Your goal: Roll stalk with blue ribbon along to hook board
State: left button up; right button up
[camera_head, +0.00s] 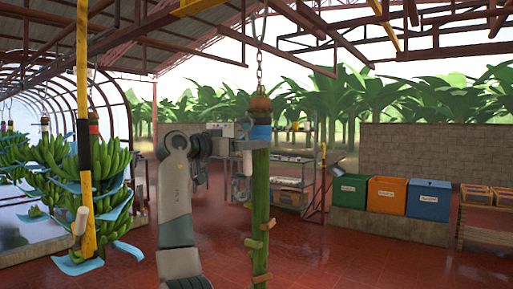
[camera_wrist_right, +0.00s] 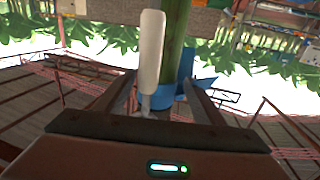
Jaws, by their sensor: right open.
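A bare green stalk (camera_head: 260,200) hangs upright from a chain in the middle of the head view, with a blue ribbon (camera_head: 261,132) near its top. My right gripper (camera_head: 246,145) is at ribbon height, at the stalk's left side. In the right wrist view the green stalk (camera_wrist_right: 174,45) and blue ribbon (camera_wrist_right: 167,101) show between the two spread fingers of my right gripper (camera_wrist_right: 160,100). A pale rounded bar (camera_wrist_right: 151,50) stands beside the stalk there. I cannot make out a hook board. My left gripper is not in view.
Green banana bunches (camera_head: 110,165) with blue sheets hang at the left, behind a yellow pole (camera_head: 84,130). A metal shelf (camera_head: 295,165) stands behind the stalk. The red floor there is open.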

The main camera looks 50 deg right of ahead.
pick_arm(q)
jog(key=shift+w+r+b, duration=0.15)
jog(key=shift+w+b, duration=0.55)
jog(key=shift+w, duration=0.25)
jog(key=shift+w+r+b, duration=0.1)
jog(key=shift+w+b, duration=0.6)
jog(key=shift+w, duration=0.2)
pick_arm(e)
jog(key=w+a, duration=0.2)
jog(key=a, duration=1)
jog(key=shift+w+a, duration=0.15)
jog(key=shift+w, duration=0.1)
